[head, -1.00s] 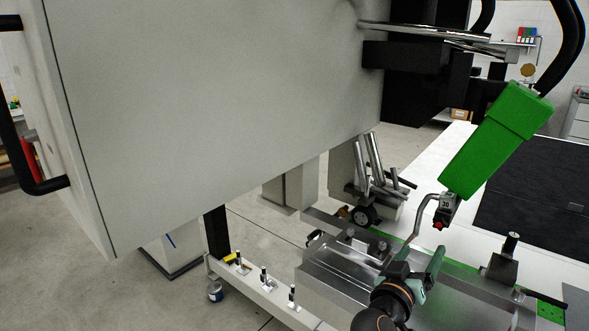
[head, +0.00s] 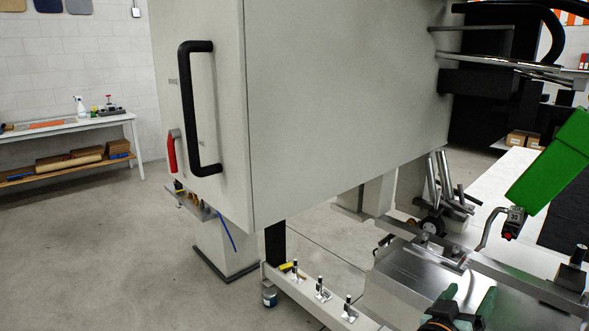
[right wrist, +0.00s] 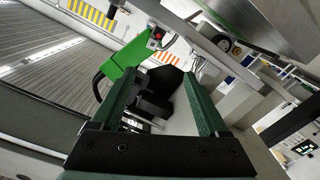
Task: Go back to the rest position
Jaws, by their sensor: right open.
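My right gripper (head: 462,306) shows at the bottom right of the head view, its two green fingers apart with nothing seen between them. It is in front of the metal table of the welder (head: 400,285). In the right wrist view the two green fingers of the right gripper (right wrist: 163,115) stand wide apart and empty. My left gripper is not in view.
A large grey cabinet (head: 340,110) with a black handle (head: 192,110) fills the middle. A low rail (head: 310,300) with small clamps runs below it. A white workbench (head: 75,128) with a spray bottle stands at the far left. The floor (head: 110,250) at left is clear.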

